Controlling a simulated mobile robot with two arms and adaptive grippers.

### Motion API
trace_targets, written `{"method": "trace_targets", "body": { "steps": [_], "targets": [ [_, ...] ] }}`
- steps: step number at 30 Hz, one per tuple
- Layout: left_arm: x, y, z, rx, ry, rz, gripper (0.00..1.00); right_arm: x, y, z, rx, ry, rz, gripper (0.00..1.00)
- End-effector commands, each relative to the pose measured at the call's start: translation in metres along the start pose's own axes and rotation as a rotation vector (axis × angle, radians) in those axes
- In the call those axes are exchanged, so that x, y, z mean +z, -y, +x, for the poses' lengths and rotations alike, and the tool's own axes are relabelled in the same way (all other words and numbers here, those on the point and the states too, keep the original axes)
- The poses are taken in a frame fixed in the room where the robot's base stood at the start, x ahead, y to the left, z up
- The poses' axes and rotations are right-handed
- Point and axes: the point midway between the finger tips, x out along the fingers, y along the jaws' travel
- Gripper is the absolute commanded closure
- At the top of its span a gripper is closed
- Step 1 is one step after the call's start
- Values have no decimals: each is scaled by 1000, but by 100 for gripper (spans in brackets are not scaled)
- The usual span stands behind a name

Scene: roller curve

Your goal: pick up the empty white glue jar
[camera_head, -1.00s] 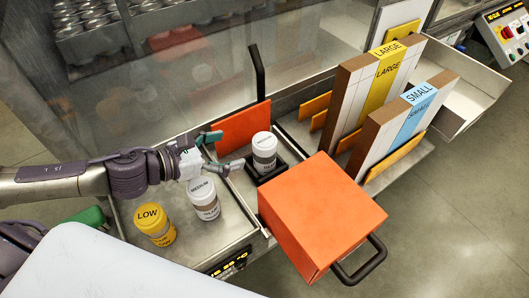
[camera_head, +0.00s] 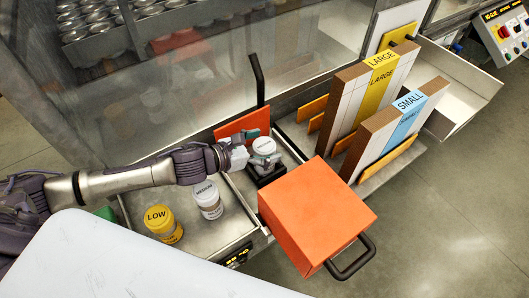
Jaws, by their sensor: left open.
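A white jar (camera_head: 264,145) stands upright in a small black holder (camera_head: 283,168), its lid up. A second white jar, labelled MEDIUM (camera_head: 208,200), stands to its lower left on the metal tray. I cannot see into either jar. My left gripper (camera_head: 261,148) reaches in from the left and is open at the jar in the holder, with one finger on its far side and one on its near side. The fingers partly hide this jar's body, and contact is unclear. My right gripper is not in view.
A yellow jar labelled LOW (camera_head: 163,223) stands left of the MEDIUM jar. A large orange box (camera_head: 315,210) with a black handle is close to the right of the holder. An orange panel (camera_head: 240,128) and glass are behind. LARGE and SMALL boards stand at right.

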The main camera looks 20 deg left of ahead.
Motion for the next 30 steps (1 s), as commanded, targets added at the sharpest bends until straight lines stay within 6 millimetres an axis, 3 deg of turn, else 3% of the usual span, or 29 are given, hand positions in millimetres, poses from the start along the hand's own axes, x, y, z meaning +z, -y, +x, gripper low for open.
{"method": "trace_targets", "body": {
  "steps": [7, 20, 30],
  "targets": [
    [-1, 0, 2, 0, -1, 0, 13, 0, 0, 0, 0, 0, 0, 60],
    [-1, 0, 1, 0, 0, -1, 83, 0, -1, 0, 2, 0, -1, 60],
    [6, -1, -1, 0, 2, 2, 83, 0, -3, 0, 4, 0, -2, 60]
  ]
}}
